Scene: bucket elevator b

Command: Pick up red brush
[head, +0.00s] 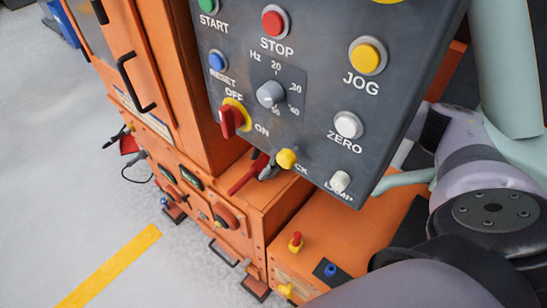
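A slim red handle (247,174), which looks like the red brush, lies slanted on the orange machine's ledge below the grey control panel. The panel's lower edge hides its upper end. A small grey part (269,171) touches or overlaps it there. This may be a fingertip of my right gripper, but most of it is hidden behind the panel. My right arm comes in from the right, with its wrist side running behind the panel. I cannot see whether its fingers are open or closed. My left gripper does not show.
The control panel (318,98), with several buttons and a red switch, hangs close in front and blocks the view. An orange cabinet (150,75) with a black handle stands at left. Another red item (128,146) hangs on its side. The grey floor at lower left is clear.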

